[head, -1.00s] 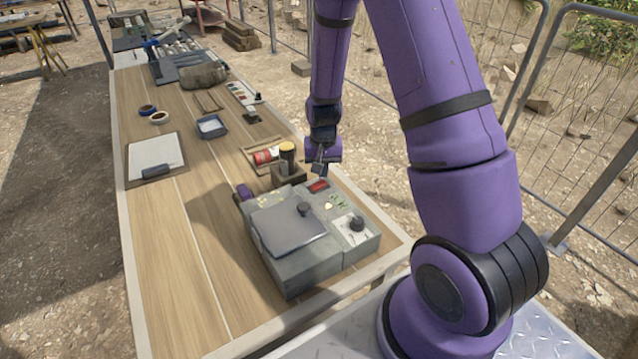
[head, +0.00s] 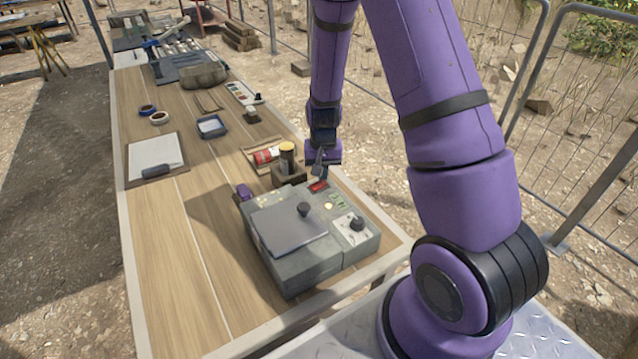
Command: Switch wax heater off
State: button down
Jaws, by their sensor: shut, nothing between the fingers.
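The wax heater (head: 305,262) is a grey box near the front end of the long table. It has a flat lid (head: 287,225) with a dark knob, and a control strip along its right side. On the strip are a red rocker switch (head: 318,186), small pale indicators and a black dial (head: 357,223) on a white plate. My gripper (head: 319,176) is shut and empty, pointing down at the far end of the strip. Its tips are at or just above the red switch; I cannot tell if they touch. Which way the switch is tipped is too small to tell.
A wooden block with a yellow-topped dark cylinder (head: 287,160) stands just left of my gripper, beside a red roll (head: 266,156). The table's left front (head: 180,270) is clear. Mesh fencing runs on the right.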

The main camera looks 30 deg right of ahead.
jog(key=shift+f, duration=0.85)
dwell(0.5)
jog(key=shift+r, duration=3.5)
jog(key=shift+r, duration=0.35)
jog(key=s+a+r+n+t, duration=0.1)
jog(key=s+r, duration=0.1)
jog(key=r, duration=0.4)
jog(key=s+a+r+n+t, duration=0.1)
jog(key=a+r, duration=0.1)
jog(key=r, duration=0.4)
jog(key=s+a+r+n+t, duration=0.1)
jog(key=s+a+r+n, duration=0.1)
jog(key=s+r, duration=0.7)
jog(key=s+a+r+n+t, duration=0.2)
jog(key=s+r, duration=0.7)
jog(key=s, duration=0.4)
jog(key=shift+s+r, duration=0.3)
jog(key=shift+s, duration=0.05)
